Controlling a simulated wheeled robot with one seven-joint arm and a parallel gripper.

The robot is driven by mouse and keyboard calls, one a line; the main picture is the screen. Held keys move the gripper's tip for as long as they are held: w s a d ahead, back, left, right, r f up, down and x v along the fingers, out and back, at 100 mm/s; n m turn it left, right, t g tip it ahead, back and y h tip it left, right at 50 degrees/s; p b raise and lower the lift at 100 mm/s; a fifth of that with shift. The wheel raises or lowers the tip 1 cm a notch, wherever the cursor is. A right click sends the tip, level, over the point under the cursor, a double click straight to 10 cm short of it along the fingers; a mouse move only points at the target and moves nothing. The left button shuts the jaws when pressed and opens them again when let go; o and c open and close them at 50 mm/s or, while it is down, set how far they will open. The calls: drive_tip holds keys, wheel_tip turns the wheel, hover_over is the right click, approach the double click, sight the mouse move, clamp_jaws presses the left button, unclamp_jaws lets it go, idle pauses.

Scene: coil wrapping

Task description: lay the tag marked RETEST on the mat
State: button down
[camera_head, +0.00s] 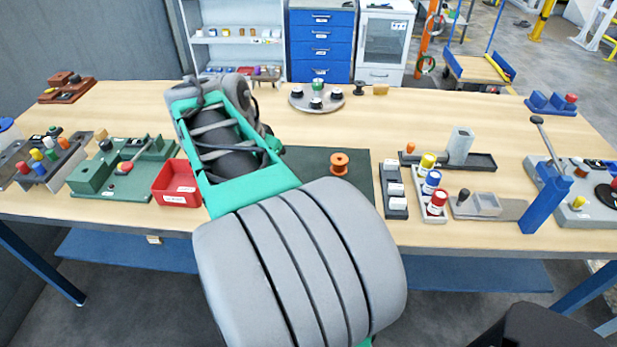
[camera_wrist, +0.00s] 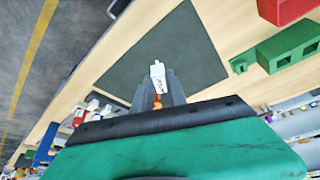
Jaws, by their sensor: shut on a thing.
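My gripper (camera_wrist: 160,92) is shut on a small white tag (camera_wrist: 157,72) in the wrist view. The tag sticks out past the fingertips, over the dark green mat (camera_wrist: 185,50); I cannot tell whether it touches the mat. Its marking is too small to read. A bit of orange shows between the fingers, partly hidden. In the head view the mat (camera_head: 358,187) lies mid-table, its left part hidden behind my arm. An orange spool (camera_head: 339,163) stands on it. My gripper and the tag are hidden by my arm there.
A red bin (camera_head: 178,184) and a green fixture (camera_head: 123,170) stand left of my arm. Right of the mat are a dark rack with white pieces (camera_head: 394,190) and a tray of coloured-capped bottles (camera_head: 430,188). A round stand (camera_head: 316,98) is behind the mat.

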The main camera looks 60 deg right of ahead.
drive_tip(key=s+d+r+m+g+y, duration=0.1)
drive_tip(key=s+d+m+g, duration=0.1)
drive_tip(key=s+m, duration=0.55)
drive_tip(key=s+d+r+m+g+y, duration=0.1)
drive_tip(key=s+d+m+g, duration=0.3)
drive_tip(key=s, duration=0.7)
drive_tip(key=w+d+f, duration=0.2)
drive_tip(key=w+f, duration=0.1)
drive_tip(key=w+d+f+t+p, duration=0.1)
drive_tip(key=w+d+f, duration=0.1)
drive_tip(key=w+f, duration=0.1)
drive_tip(key=w+d+f+m+t, duration=0.1)
drive_tip(key=w+d+f, duration=0.2)
drive_tip(key=shift+w+d+p, duration=0.1)
drive_tip(key=shift+w+p, duration=0.1)
drive_tip(key=shift+p, duration=0.1)
drive_tip(key=f, duration=0.3)
drive_tip(key=shift+w+d+f+p, duration=0.25)
drive_tip(key=shift+f+p, duration=0.1)
drive_tip(key=shift+f, duration=0.1)
